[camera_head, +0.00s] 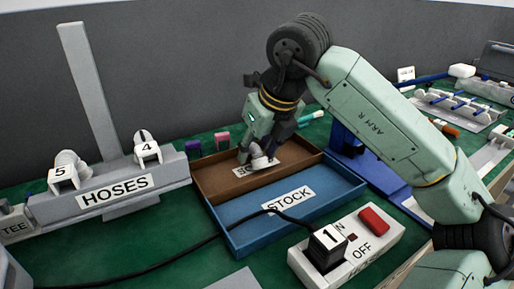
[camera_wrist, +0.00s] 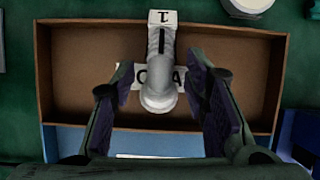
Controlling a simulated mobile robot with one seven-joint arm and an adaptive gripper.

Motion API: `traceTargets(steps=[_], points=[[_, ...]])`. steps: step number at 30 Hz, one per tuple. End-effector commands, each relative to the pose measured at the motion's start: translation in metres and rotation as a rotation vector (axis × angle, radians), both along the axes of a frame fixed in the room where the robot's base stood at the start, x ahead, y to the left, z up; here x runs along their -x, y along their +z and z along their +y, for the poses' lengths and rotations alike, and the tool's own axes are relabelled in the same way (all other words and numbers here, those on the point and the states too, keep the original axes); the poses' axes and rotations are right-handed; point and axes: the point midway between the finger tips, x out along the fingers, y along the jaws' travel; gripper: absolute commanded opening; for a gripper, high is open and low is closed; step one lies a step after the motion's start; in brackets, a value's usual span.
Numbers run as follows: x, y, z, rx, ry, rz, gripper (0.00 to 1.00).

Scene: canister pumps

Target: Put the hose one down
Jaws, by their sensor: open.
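Hose one is a white, ribbed, bent piece with a tag reading 1 (camera_wrist: 159,60). It lies in the brown compartment (camera_wrist: 85,70) of the tray, over a partly covered white label. In the head view it shows as a small white shape (camera_head: 262,163) under my gripper (camera_head: 258,150). In the wrist view, my gripper (camera_wrist: 163,85) is open, with one dark finger on each side of the hose and a gap visible at each side. Whether the hose rests fully on the tray floor is hard to tell.
The blue STOCK compartment (camera_head: 312,207) is empty. A HOSES rack (camera_head: 110,190) with pieces 4 and 5 stands at left. A power strip (camera_head: 375,243) with a black plug marked 1 (camera_head: 327,241) and its cable lies in front. A blue stand (camera_head: 350,145) is right of the tray.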

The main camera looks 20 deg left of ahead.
Motion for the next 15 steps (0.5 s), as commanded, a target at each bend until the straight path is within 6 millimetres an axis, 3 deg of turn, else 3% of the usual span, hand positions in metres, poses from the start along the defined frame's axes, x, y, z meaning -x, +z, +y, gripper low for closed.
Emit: traceTargets(steps=[15], points=[[0.028,0.092,-0.032,0.0,-0.004,-0.003,0.41]])
